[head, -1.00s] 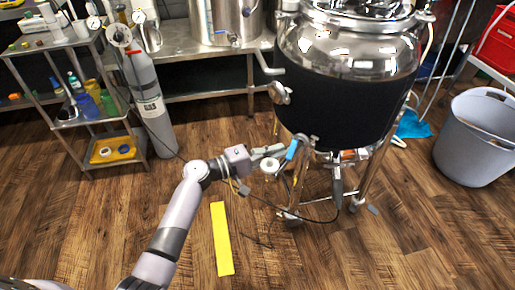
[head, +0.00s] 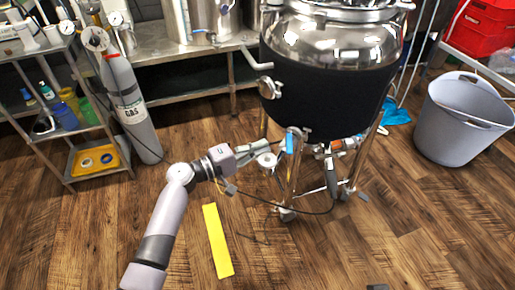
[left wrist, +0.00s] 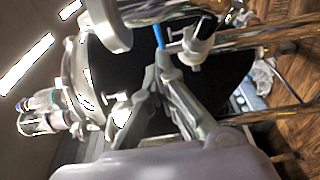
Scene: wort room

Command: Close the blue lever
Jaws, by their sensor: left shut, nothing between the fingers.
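The blue lever (head: 290,142) is a short blue handle below the black-jacketed steel tank (head: 325,98), near one of its front legs. It stands nearly upright in the head view. In the left wrist view the lever (left wrist: 159,38) shows as a thin blue strip just beyond the fingertips. My left gripper (head: 277,143) reaches in from the left, with its tips right beside the lever. In the left wrist view my left gripper (left wrist: 163,60) has its fingers together and holds nothing. I cannot tell whether the tips touch the lever. My right gripper is not seen.
Tank legs, pipes and an orange-marked valve (head: 340,146) crowd the space under the tank. A dark hose (head: 290,207) hangs below my gripper. A yellow strip (head: 217,240) lies on the floor. A grey gas cylinder (head: 128,105) stands left, a grey bin (head: 463,118) right.

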